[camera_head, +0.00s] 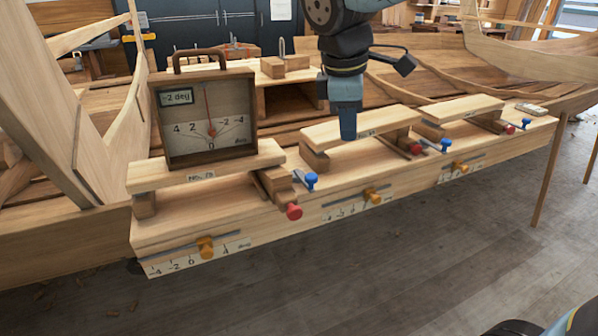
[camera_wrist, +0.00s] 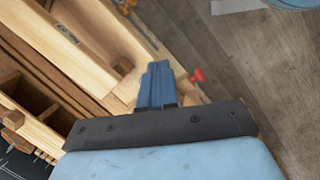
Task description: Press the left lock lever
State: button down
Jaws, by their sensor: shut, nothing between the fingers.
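The left station on the bench has a blue-headed lever (camera_head: 312,181) and a red-headed lever (camera_head: 294,211) at its right end. I cannot tell which of the two is the lock lever. My gripper (camera_head: 348,134) is shut and empty, pointing down by the middle station's plank, right of and above the left levers. It touches neither of them. In the wrist view my gripper (camera_wrist: 157,68) is shut, with a red knob (camera_wrist: 197,76) just right of its tips. Part of that knob's station is hidden behind the fingers.
A wooden inclinometer (camera_head: 207,120) reading -2 deg stands on the left tilting plank (camera_head: 240,158). Yellow sliders (camera_head: 205,247) run along marked slots on the bench front. The middle (camera_head: 416,150) and right stations have similar red and blue levers. Open floor lies in front.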

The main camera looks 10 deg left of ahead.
jog(key=s+a+f+n+h, duration=0.1)
jog(key=s+a+f+n, duration=0.1)
jog(key=a+n, duration=0.6)
jog(key=a, duration=0.6)
jog(key=shift+a+n, duration=0.35)
jog(key=shift+n, duration=0.05)
jog(key=shift+f, duration=0.2)
jog(key=x, duration=0.9)
jog(key=shift+d+f, duration=0.25)
jog(key=shift+f, duration=0.15)
jog(key=shift+w+d+f, duration=0.2)
jog(key=shift+w+d, duration=0.55)
jog(key=shift+d, duration=0.1)
jog(key=shift+w+d+f, duration=0.1)
jog(key=shift+w+d, duration=0.5)
jog(key=shift+d, duration=0.05)
